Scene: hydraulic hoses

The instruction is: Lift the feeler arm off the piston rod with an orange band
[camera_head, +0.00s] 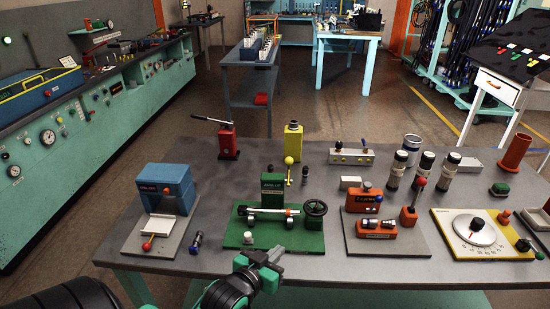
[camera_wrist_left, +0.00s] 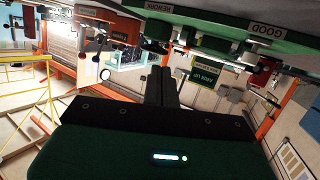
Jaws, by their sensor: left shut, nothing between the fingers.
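A green fixture (camera_head: 272,185) stands on a green base plate (camera_head: 315,242) in the middle of the bench. A pale piston rod (camera_head: 272,211) lies across its front, with a black handwheel (camera_head: 315,208) at the right. A thin stalk with a yellow ball (camera_head: 289,160) rises by the fixture; I cannot tell whether it belongs to the feeler arm. An orange band is too small to make out. My left gripper (camera_head: 272,257) is in front of the base plate, shut and empty; its closed fingers show in the left wrist view (camera_wrist_left: 160,84). My right gripper is not in view.
A blue machine (camera_head: 165,184) stands at the left. Orange blocks (camera_head: 366,201) and a yellow-plated dial (camera_head: 474,230) stand at the right. A red hand-pump-like device (camera_head: 228,143) is behind. The bench's front strip (camera_head: 350,268) is mostly clear.

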